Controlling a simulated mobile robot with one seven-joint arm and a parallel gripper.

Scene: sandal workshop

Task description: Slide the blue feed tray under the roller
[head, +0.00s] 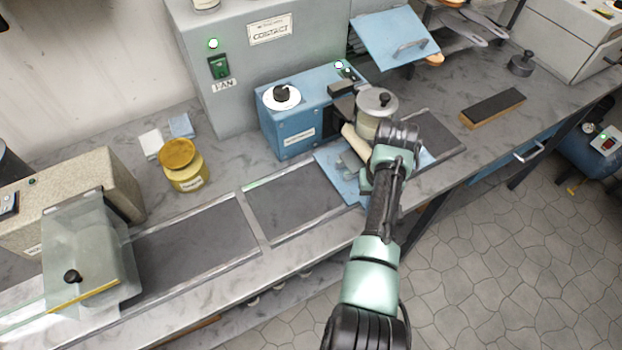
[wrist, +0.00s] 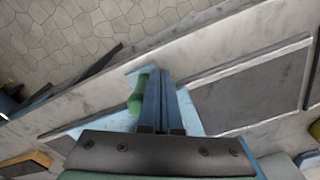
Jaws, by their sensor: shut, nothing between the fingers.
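The light blue feed tray (head: 333,172) lies on the bench in front of the blue machine (head: 300,115). It shows on both sides of my gripper in the head view, and beside the fingers in the wrist view (wrist: 190,118). The cream roller (head: 354,138) sits at the machine's front, just behind my gripper. My gripper (head: 362,180) is low over the tray; in the wrist view its fingers (wrist: 160,80) are shut with nothing between them. A green piece (wrist: 138,95) stands right beside the fingers. My arm hides much of the tray, and I cannot tell whether the fingers touch it.
A round metal pot (head: 377,102) stands behind my wrist. Dark bench panels (head: 295,203) lie to the left, with a yellow jar (head: 183,170) and a clear-covered machine (head: 92,255) beyond. A dark block (head: 492,106) lies to the right. The bench's front edge is close to my arm.

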